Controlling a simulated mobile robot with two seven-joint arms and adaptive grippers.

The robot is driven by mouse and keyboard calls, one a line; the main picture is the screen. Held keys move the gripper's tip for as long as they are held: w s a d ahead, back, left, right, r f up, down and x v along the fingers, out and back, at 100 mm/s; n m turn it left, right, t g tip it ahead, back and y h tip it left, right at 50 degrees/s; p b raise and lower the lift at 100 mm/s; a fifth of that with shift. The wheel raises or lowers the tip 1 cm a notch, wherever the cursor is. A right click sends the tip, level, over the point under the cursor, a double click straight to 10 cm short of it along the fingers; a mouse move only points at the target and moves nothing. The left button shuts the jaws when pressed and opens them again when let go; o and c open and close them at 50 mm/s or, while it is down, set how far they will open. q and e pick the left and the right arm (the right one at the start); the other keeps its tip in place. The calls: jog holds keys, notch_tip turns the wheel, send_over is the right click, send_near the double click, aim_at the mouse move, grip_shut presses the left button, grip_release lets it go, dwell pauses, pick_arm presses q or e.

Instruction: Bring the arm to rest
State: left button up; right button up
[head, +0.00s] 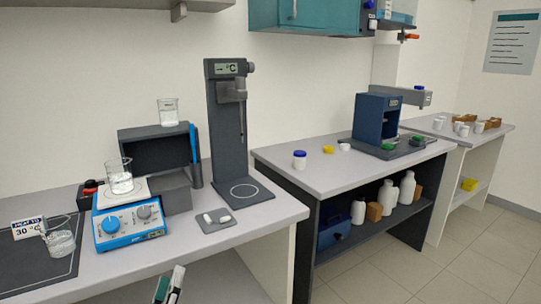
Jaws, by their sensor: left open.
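My left gripper (169,285) shows at the bottom edge of the head view, below and in front of the left bench's front edge. Its two fingertips, one with teal and one with white, stand apart with nothing visible between them. The rest of that gripper and its arm are cut off by the frame. My right gripper is not in view.
The left bench (252,219) holds a blue hotplate (130,226) with a beaker (119,176), another beaker (60,238) on a dark mat, a tall dark stand (226,135) and a small grey tray (205,226). A second bench (300,179) stands right; open floor (460,265) lies before it.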

pick_arm(q)
jog(key=s+d+f+m+g+h+p, duration=0.2)
jog(key=s+f+m+g, duration=0.9)
jog(key=s+f, duration=1.3)
notch_tip(320, 180, down, 3)
jog(key=d+m, duration=0.1)
jog(key=m, duration=0.2)
jog(key=shift+d+h, duration=0.3)
jog(key=shift+d, duration=0.1)
jog(key=shift+s, duration=0.1)
